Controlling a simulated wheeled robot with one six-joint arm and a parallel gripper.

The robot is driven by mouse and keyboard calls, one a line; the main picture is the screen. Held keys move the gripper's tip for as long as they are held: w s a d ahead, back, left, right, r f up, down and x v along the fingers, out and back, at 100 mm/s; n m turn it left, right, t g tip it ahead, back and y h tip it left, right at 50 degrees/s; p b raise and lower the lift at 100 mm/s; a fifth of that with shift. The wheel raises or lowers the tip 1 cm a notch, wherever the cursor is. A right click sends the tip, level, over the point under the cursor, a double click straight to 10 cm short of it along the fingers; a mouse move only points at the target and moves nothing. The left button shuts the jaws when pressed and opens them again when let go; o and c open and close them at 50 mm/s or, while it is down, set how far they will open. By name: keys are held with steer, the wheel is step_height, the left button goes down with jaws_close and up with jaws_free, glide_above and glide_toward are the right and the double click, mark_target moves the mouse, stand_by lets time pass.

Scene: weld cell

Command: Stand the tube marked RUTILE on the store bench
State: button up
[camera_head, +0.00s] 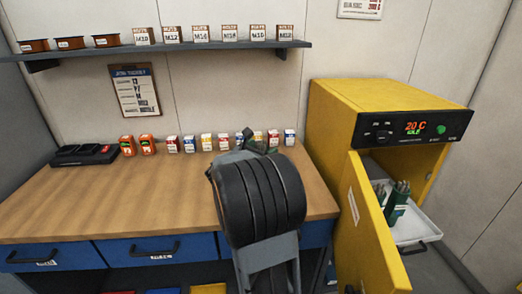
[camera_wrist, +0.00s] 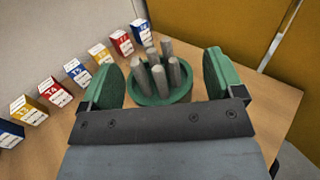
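In the wrist view a green round tube (camera_wrist: 160,98) holds several grey rods and stands upright over the wooden bench top; no marking on it is readable. My gripper (camera_wrist: 165,80) has its two green pads on either side of this tube. A gap shows at the right pad; the left pad is very close to the tube. In the head view my arm hides this tube and most of my gripper. Another dark green tube (camera_head: 396,208) with rods stands on the pulled-out tray (camera_head: 420,226) of the yellow oven; its label is not readable.
The wooden bench (camera_head: 80,205) carries a row of small boxes (camera_head: 207,143) along the back, two orange items and a black charger (camera_head: 85,154). The yellow oven (camera_head: 350,105) stands at right with its door (camera_head: 370,240) open. The bench's left front is clear.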

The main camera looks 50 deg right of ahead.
steer(key=shift+r, duration=0.25)
steer(key=s+a, duration=0.1)
steer(key=a, duration=1.1)
steer(key=s+a+f+m+g+y, duration=0.1)
steer(key=s+a+f+m+y, duration=0.7)
steer(key=a+f+m+y, duration=0.15)
steer(key=s+a+f+m+t+y, duration=0.1)
steer(key=a+f+m+t+y, duration=0.1)
steer(key=a+m+y, duration=0.6)
steer(key=a+m, duration=0.1)
steer(key=a, duration=0.4)
steer(key=shift+s+t+y, duration=0.2)
steer(key=shift+t+y, duration=0.1)
steer(key=shift+y, duration=0.05)
steer(key=shift+m, duration=0.25)
